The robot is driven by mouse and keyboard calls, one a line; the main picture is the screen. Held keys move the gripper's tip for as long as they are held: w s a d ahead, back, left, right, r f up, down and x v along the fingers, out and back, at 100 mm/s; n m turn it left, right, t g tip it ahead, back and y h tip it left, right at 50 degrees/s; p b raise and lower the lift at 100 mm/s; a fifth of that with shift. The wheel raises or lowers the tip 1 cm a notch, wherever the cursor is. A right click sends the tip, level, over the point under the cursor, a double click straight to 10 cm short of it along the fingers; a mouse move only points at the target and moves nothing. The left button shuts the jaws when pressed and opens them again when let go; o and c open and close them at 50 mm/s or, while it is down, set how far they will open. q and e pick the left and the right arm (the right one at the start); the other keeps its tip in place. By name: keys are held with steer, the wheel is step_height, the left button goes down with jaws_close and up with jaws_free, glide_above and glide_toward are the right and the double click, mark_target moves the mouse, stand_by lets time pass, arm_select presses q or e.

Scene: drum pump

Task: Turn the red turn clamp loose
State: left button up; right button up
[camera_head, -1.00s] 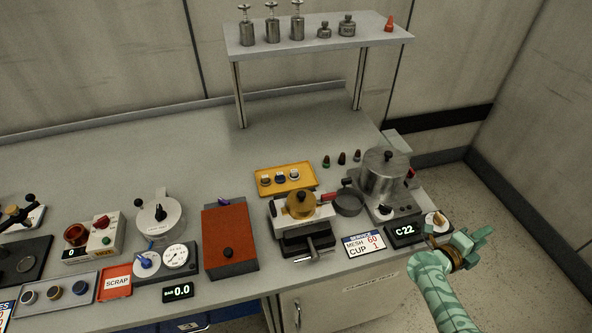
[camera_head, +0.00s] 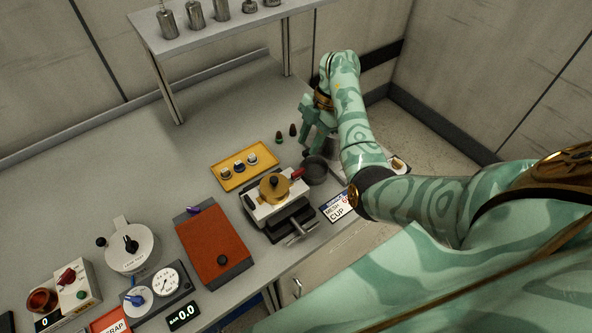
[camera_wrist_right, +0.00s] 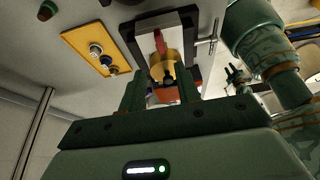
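A red lever-like part (camera_head: 298,173), which looks like the red turn clamp, sits at the back right of the white block with a gold round top (camera_head: 274,186). In the right wrist view a red part (camera_wrist_right: 160,42) stands on the white block beyond the gold cylinder (camera_wrist_right: 167,70). My right gripper (camera_head: 312,122) is above the back right of the bench, behind the dark round cup (camera_head: 314,170) and apart from the red part. Its fingers are spread with nothing between them in the wrist view (camera_wrist_right: 160,88).
A yellow tray (camera_head: 232,184) with several small knobs lies left of the gripper. Small dark cones (camera_head: 279,137) stand beside it. A raised shelf (camera_head: 205,38) with metal weights is behind. My right arm hides most of the metal pot area. Open bench lies left.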

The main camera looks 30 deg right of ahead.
mark_target(297, 172)
steer(key=b+x, duration=0.2)
steer(key=x, duration=0.7)
steer(key=shift+f+b, duration=0.3)
steer(key=shift+f, duration=0.05)
steer(key=shift+c, duration=0.3)
jaws_close()
